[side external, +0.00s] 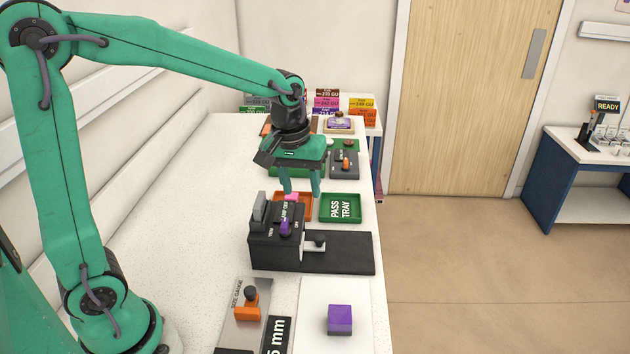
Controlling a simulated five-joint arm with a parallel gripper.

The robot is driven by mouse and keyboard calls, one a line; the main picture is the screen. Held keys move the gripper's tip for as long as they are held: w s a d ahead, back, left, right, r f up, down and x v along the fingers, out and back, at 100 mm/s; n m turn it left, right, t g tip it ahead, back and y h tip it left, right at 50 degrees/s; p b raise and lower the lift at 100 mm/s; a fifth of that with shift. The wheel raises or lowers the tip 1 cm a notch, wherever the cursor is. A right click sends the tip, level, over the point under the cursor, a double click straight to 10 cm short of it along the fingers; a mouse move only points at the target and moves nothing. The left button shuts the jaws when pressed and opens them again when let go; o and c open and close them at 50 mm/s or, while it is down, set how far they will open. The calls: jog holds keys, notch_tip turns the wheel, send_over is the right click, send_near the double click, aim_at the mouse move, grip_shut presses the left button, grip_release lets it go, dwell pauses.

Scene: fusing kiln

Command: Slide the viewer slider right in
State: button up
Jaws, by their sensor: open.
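A black device (265,250) with a flat black base stands on the white bench, and I take it to be the viewer. A purple lever (285,226) and a grey upright plate (259,208) are on top of the device. My gripper (301,193) points down with its green fingers apart, just beyond the device, by the orange tray. A small pink piece (291,196) shows near the left finger; whether they touch, I cannot tell.
An orange tray (306,208) and a green pass tray (341,208) lie behind the device. A grey gauge (249,290) with an orange slider and a white mat (312,305) bearing a purple block (340,319) are in front. The bench's left side is clear.

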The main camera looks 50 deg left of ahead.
jog(key=s+r+m+t, duration=0.2)
jog(key=s+m, duration=0.1)
jog(key=s, duration=0.5)
jog(key=s+r+m+t, duration=0.1)
jog(key=s+r+m, duration=0.2)
jog(key=s, duration=0.5)
jog(key=shift+s+a+r+t, duration=0.15)
jog(key=shift+a+r+t, duration=0.1)
jog(key=shift+a+t, duration=0.2)
dwell(0.4)
jog(key=shift+s, duration=0.1)
jog(key=shift+s+f, duration=0.1)
jog(key=shift+s, duration=0.05)
dwell(0.4)
jog(key=shift+o, duration=0.3)
dwell(1.3)
